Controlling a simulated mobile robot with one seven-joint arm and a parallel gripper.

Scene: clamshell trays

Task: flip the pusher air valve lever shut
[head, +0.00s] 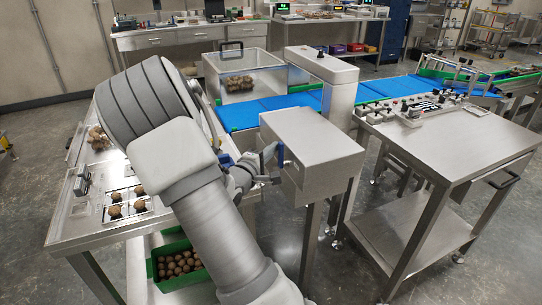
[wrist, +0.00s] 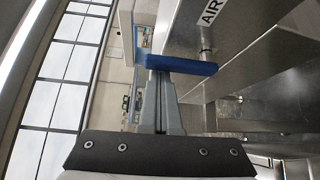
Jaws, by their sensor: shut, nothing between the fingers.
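The air valve lever is a blue bar (wrist: 190,66) on a short metal stem, beside the "AIR" label (wrist: 210,13) in the wrist view. It lies crosswise in the picture, just past my fingertips. In the head view the blue lever (head: 281,154) shows at the left side of the grey pusher box (head: 318,145). My gripper (wrist: 159,82) is shut and empty, its tips at the lever's left part. Whether they touch it I cannot tell. My gripper (head: 270,157) also shows in the head view, close beside the lever.
A blue conveyor belt (head: 390,89) runs behind the box. A steel cart (head: 455,145) with a control panel stands to the right. At left, a table (head: 75,215) holds trays with brown items. A green crate (head: 160,265) sits below.

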